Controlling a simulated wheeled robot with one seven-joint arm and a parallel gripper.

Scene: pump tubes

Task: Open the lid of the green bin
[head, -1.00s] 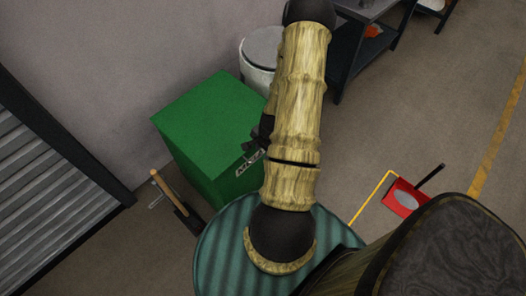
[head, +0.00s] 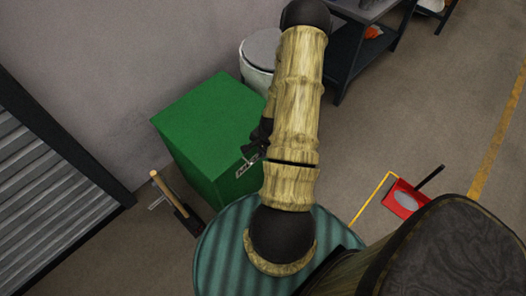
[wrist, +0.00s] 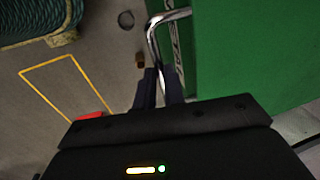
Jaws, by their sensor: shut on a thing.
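The green bin (head: 205,115) stands against the wall, left of my arm in the head view. Its flat top looks closed. In the wrist view its green face (wrist: 245,45) fills the upper right, with a bent chrome handle (wrist: 154,35) at its edge. My gripper (wrist: 160,85) is shut on this handle, with a dark finger on each side of the bar. In the head view my gripper (head: 256,140) is at the bin's right side, above a small label, partly hidden by my arm.
A light round barrel (head: 260,48) and a dark shelf table (head: 355,45) stand behind. A red dustpan (head: 402,200) lies on the floor at right. A wooden-handled tool (head: 170,195) is left of the bin.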

